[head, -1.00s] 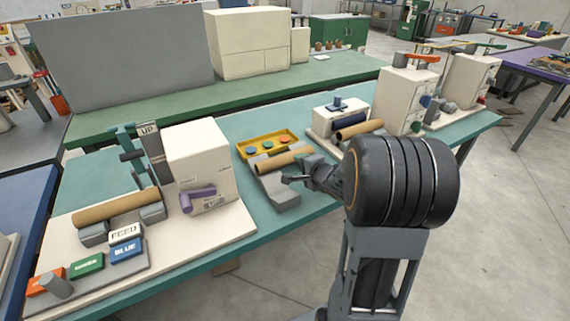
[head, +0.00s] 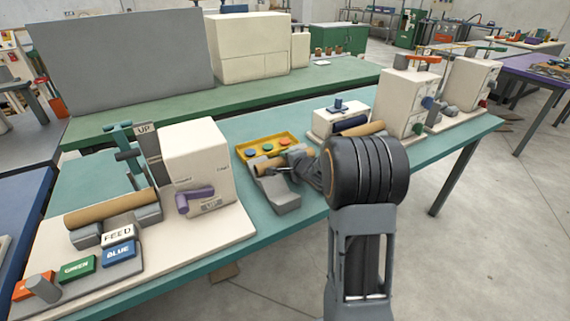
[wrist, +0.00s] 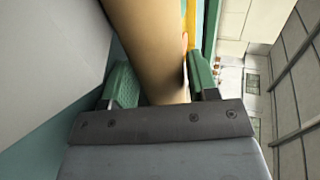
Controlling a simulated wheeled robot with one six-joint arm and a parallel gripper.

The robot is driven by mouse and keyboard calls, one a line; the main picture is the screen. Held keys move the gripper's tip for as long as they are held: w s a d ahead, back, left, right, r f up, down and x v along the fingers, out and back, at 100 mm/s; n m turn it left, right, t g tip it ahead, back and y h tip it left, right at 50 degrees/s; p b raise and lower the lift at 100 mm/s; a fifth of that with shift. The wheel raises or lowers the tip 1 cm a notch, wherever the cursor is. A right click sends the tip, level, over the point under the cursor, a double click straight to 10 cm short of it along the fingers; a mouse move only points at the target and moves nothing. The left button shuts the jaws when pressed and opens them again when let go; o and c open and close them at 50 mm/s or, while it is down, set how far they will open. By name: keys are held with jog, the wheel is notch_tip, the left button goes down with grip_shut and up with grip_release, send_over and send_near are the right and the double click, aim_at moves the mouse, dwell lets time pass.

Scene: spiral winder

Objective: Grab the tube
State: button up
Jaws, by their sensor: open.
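A tan cardboard tube (head: 268,167) lies in a grey cradle (head: 284,201) near the middle of the teal table. My gripper (head: 287,163) is at the tube's right part in the head view, partly hiding it. In the wrist view, the tube (wrist: 155,42) runs between the two green fingers of my gripper (wrist: 163,82). The fingers are open, one on each side of it. A gap shows on the left finger's side; the right finger is very close to the tube, and I cannot tell whether it touches.
A yellow tray (head: 244,151) with coloured discs sits just behind the cradle. A cream machine (head: 198,160) with a purple handle stands to the left, with another tan tube (head: 112,208) near labelled blocks. More cream machines (head: 405,98) stand to the right.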

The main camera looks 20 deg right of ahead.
jog(key=c, duration=0.6)
